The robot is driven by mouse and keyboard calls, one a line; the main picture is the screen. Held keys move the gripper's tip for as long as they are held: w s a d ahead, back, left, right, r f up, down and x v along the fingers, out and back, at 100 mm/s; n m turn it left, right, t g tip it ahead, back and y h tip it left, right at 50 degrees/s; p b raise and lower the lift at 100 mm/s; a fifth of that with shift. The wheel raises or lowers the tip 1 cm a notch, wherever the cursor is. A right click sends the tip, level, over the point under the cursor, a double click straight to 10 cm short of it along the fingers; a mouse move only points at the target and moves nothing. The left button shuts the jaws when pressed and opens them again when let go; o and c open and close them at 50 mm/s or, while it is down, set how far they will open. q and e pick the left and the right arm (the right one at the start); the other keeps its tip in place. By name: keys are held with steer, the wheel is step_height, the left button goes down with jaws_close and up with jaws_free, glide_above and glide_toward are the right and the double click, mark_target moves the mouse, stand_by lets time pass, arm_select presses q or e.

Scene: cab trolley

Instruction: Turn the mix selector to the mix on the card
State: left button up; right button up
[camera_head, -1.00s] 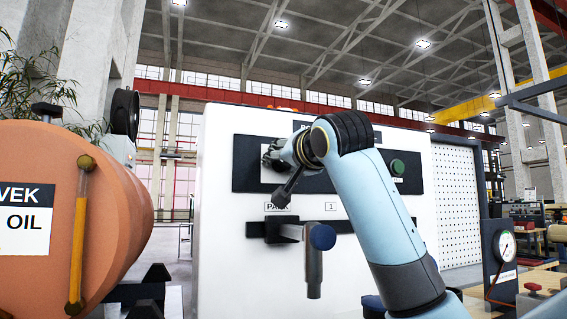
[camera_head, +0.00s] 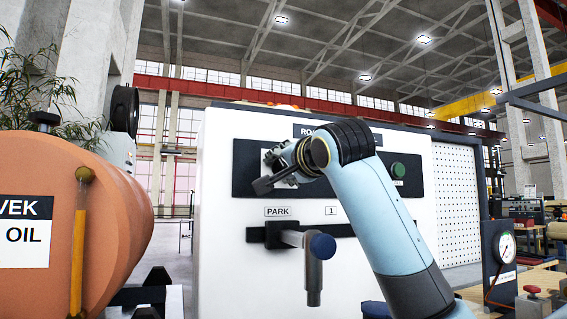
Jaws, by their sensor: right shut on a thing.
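The white cabinet (camera_head: 222,240) carries a dark upper panel (camera_head: 243,150), where my right gripper (camera_head: 274,172) is. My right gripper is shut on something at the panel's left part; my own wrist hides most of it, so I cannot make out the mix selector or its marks. A white label patch shows behind the gripper. No card with a mix can be read. A title plate (camera_head: 308,131) above the panel is partly covered by my arm. My left gripper is not in view.
Below the panel a lever with a blue knob (camera_head: 322,246) sticks out of a dark slot plate, under PARK (camera_head: 278,211) and 1 (camera_head: 331,210) labels. A green button (camera_head: 398,170) is right of my wrist. An orange oil drum (camera_head: 110,215) stands left; a gauge (camera_head: 505,246) stands right.

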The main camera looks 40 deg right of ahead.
steer(key=m, duration=0.3)
steer(key=shift+p, duration=0.35)
steer(key=shift+m, duration=1.8)
steer(key=o, duration=1.2)
steer(key=shift+d, duration=0.1)
steer(key=shift+c, duration=0.2)
steer(key=shift+s, duration=0.1)
steer(key=v, duration=0.7)
steer(key=shift+s, duration=0.2)
